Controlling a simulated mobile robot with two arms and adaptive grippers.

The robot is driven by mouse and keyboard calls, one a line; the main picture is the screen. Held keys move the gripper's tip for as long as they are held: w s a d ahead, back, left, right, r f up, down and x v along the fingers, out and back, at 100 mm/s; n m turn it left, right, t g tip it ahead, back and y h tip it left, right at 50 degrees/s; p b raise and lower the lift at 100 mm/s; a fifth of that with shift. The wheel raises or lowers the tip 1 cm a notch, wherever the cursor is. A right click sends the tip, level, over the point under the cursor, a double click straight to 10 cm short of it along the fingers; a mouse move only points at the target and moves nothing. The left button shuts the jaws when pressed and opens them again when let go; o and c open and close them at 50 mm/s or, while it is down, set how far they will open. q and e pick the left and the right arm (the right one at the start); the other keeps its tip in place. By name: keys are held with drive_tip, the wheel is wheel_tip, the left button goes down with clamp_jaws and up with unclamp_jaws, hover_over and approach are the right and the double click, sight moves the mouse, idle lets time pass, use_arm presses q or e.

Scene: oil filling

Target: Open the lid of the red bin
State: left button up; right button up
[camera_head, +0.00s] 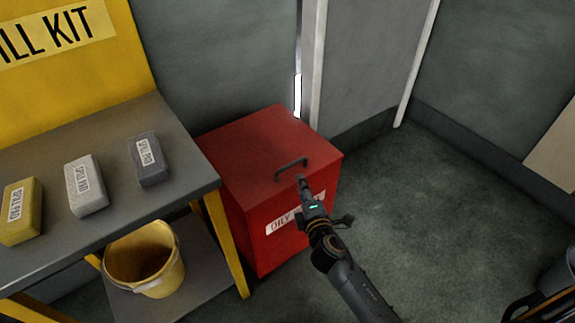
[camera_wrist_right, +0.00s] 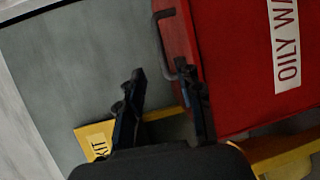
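The red bin (camera_head: 238,222) stands on the floor beside the table, with a white "OILY" label on its front. Its lid (camera_head: 245,150) is flat and closed, with a dark bar handle (camera_head: 291,163) near the front edge. My right gripper (camera_head: 302,184) is just in front of the handle, at about lid height. In the right wrist view its two fingers (camera_wrist_right: 162,88) are spread apart with nothing held. The handle (camera_wrist_right: 166,45) is just beyond the fingertips, nearer the right finger; I cannot tell whether they touch. The bin front (camera_wrist_right: 238,85) fills the right side there. My left gripper is not in view.
A dark-topped table (camera_head: 110,125) left of the bin carries a yellow pad (camera_head: 22,212), a light grey pad (camera_head: 86,188) and a dark grey pad (camera_head: 148,160). A yellow bucket (camera_head: 160,285) sits on its lower shelf. Walls rise behind the bin. The floor (camera_head: 430,210) to the right is clear.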

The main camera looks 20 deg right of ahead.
sight(292, 164)
drive_tip(key=w, duration=0.3)
drive_tip(key=w+f+b, duration=0.1)
drive_tip(key=w, duration=0.3)
drive_tip(key=w+f+b, duration=0.1)
drive_tip(key=w, duration=0.2)
drive_tip(key=shift+w+d, duration=0.2)
drive_tip(key=shift+w, duration=0.2)
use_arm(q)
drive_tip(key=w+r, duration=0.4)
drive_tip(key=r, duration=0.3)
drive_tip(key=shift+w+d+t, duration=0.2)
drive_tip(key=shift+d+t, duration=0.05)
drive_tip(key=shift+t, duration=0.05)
use_arm(e)
drive_tip(key=shift+w+f, duration=0.1)
drive_tip(key=shift+w, duration=0.35)
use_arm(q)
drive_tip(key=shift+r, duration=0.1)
use_arm(e)
clamp_jaws()
